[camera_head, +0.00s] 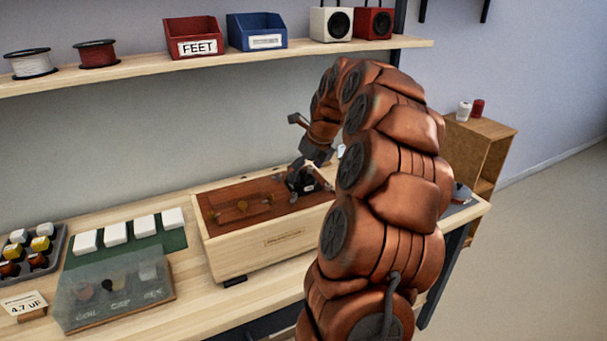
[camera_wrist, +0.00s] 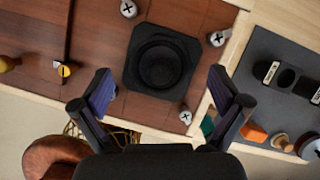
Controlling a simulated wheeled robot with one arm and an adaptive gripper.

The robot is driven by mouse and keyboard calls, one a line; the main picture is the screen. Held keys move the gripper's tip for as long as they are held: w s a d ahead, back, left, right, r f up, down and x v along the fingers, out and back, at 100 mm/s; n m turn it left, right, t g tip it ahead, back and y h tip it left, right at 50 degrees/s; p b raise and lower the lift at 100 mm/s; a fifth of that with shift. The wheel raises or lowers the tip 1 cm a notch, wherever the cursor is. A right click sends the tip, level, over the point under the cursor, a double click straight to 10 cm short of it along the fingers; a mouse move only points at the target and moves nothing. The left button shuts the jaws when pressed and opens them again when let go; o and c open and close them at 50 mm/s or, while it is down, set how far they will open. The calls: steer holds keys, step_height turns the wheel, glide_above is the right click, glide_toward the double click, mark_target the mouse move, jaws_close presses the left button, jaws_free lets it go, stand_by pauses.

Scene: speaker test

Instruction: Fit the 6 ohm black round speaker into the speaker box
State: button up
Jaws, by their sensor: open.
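The speaker box (camera_head: 275,247) is a pale wooden box with a red-brown top panel, lying on the bench. My gripper (camera_head: 300,183) is over the right part of the panel. In the wrist view my gripper (camera_wrist: 163,92) is open, its two dark fingers spread wide. Ahead of and between the fingers is a black square-framed piece with a round cone-like centre (camera_wrist: 160,62), at the panel. I cannot tell whether it is a speaker seated in the opening or a bare recess, nor read any ohm marking. Nothing is held.
Several screw-headed posts (camera_wrist: 220,37) surround the black piece. A grey tray (camera_wrist: 262,48) with labelled black parts and an orange block (camera_wrist: 253,132) lies right of the box. A clear-lidded case (camera_head: 120,292) and white blocks (camera_head: 114,234) stand left. A shelf (camera_head: 130,68) runs above.

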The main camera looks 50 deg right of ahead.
steer(key=v, duration=1.1)
steer(key=s+a+f+n+g+y+p, duration=0.1)
steer(key=s+a+n, duration=0.1)
steer(key=a+n, duration=0.9)
steer(key=s+a+f+n+g+p, duration=0.15)
steer(key=a+n, duration=0.45)
steer(key=a, duration=0.9)
steer(key=s+a+f+n+g, duration=0.1)
steer(key=s+a+f+n, duration=0.2)
steer(key=s+n, duration=0.3)
steer(key=s+a+f+n+g+p, duration=0.1)
steer(key=s+a+f+n, duration=0.1)
steer(key=s+a+n, duration=0.2)
steer(key=s+a+f+n+g+h+p, duration=0.1)
steer(key=s+a+f+n, duration=0.2)
steer(key=s+n, duration=0.6)
steer(key=s+a, duration=0.1)
steer(key=s, duration=0.2)
steer(key=shift+a+f+g, duration=0.2)
steer(key=shift+f+g, duration=0.15)
steer(key=shift+c, duration=0.2)
